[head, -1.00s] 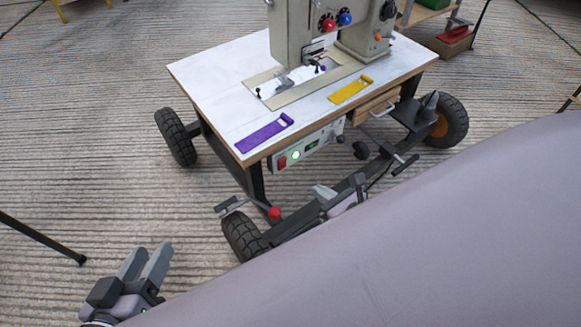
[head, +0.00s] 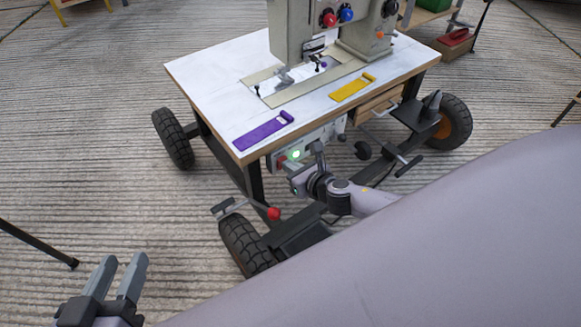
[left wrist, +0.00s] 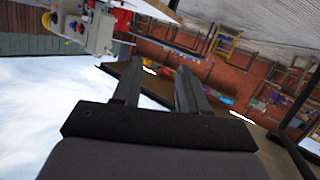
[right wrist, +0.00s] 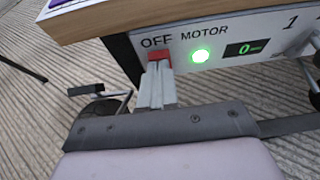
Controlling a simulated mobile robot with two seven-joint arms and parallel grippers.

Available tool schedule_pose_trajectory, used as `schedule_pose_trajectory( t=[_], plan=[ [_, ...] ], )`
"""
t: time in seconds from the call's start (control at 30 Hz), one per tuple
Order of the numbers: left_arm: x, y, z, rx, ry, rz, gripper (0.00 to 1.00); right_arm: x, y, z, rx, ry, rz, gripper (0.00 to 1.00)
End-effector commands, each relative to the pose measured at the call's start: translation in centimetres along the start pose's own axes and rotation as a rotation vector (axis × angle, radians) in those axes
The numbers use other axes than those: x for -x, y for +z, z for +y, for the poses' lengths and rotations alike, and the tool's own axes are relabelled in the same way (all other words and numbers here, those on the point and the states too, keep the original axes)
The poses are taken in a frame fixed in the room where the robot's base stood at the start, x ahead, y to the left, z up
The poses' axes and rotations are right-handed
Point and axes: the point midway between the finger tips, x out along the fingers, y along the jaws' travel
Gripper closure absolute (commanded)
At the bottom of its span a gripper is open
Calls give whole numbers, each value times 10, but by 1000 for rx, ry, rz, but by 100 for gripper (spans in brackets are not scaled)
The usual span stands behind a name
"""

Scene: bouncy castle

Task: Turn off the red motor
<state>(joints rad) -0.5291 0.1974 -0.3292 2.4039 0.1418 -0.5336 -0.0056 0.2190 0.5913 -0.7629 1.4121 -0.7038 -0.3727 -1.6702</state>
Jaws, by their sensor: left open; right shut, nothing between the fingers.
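The motor panel (right wrist: 228,48) is a white box under the table edge, marked OFF and MOTOR. In the head view the green lamp (head: 296,155) also shows. My right gripper (right wrist: 158,70) is shut and empty, its fingertips at the red switch and covering its lower part; I cannot tell if they touch it. In the head view the right gripper (head: 304,164) is in front of the panel. My left gripper (head: 120,264) is open and empty, low at the left.
Below are black wheels (head: 246,246) and a lever with a red knob (head: 273,213).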

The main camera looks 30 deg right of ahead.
Motion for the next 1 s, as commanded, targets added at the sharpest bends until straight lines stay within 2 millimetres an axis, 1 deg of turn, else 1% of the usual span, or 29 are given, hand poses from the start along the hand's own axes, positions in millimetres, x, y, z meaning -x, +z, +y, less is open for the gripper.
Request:
schedule_pose_trajectory(
  t=[0.1, 0.4, 0.6, 0.7, 0.77, 1.0],
  plan=[
    [0, 0, 0, -3, -1, 2, 57, -3, 2, 0, 1, 1, -1, 100],
    [0, -1, 0, -3, -1, 3, 57, -3, 2, 0, 0, 1, 0, 100],
    [3, -10, 4, 18, 12, -15, 57, -2, 8, 1, -2, 2, 23, 100],
    [-4, -8, 6, 71, 18, -59, 57, -2, 11, 1, -1, 1, 50, 100],
    [-6, -1, 6, 71, 19, -59, 57, -5, 3, 1, -1, 2, 50, 100],
    [-5, -2, 6, 67, 20, -56, 57, -4, 5, 1, -1, 2, 48, 100]
  ],
)
